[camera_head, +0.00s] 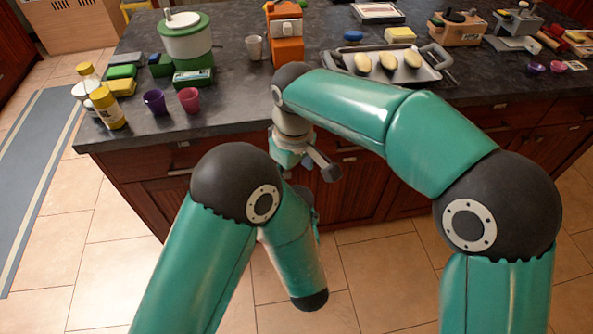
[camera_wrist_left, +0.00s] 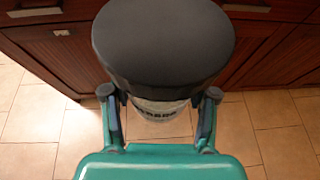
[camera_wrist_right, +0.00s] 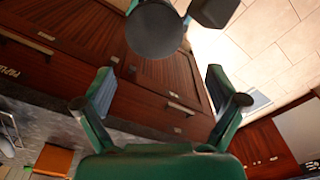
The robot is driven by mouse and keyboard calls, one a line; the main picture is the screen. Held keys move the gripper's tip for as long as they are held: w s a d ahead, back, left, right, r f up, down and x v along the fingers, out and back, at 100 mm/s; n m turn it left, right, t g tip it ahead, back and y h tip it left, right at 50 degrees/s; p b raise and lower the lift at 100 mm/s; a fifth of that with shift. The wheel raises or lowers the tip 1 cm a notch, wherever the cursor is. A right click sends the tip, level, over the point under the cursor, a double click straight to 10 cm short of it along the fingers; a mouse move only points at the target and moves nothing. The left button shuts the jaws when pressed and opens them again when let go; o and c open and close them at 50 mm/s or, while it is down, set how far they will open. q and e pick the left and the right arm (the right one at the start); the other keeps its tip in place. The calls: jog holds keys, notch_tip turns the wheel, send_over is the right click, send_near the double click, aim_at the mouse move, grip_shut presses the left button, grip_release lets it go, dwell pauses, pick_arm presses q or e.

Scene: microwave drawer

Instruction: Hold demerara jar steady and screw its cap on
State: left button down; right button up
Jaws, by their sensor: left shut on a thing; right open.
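The demerara jar (camera_wrist_left: 162,116) is pale, and part of its label lettering shows below a wide dark grey round cap (camera_wrist_left: 165,42) in the left wrist view. The cap sits over the jar's top; how tightly it is seated cannot be told. My left gripper (camera_wrist_left: 160,96) is shut around the jar's body below the cap. In the right wrist view the cap shows as a dark disc (camera_wrist_right: 155,28) at the top. In the head view the right gripper (camera_head: 307,160) points down; my left arm mostly hides the jar.
The dark countertop (camera_head: 350,92) with red-brown cabinets stands in front. On it are a green-and-white pot (camera_head: 187,38), yellow-capped bottles (camera_head: 107,108), purple and red cups, an orange machine (camera_head: 286,35) and a grey tray (camera_head: 408,76).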

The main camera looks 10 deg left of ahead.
jog(key=n, duration=0.6)
jog(key=shift+w+d+r+n, duration=0.1)
jog(key=shift+r+n, duration=0.2)
jog(key=shift+n, duration=0.1)
jog(key=n, duration=0.6)
jog(key=shift+d+r+n, duration=0.2)
jog(key=shift+n, duration=0.1)
jog(key=n, duration=0.6)
jog(key=shift+s+d+r, duration=0.2)
jog(key=shift+d+r, duration=0.05)
jog(key=n, duration=0.5)
jog(key=shift+s+d+r+h, duration=0.1)
jog(key=shift+d+r+h, duration=0.1)
jog(key=shift+h, duration=0.1)
jog(key=shift+f, duration=4.05)
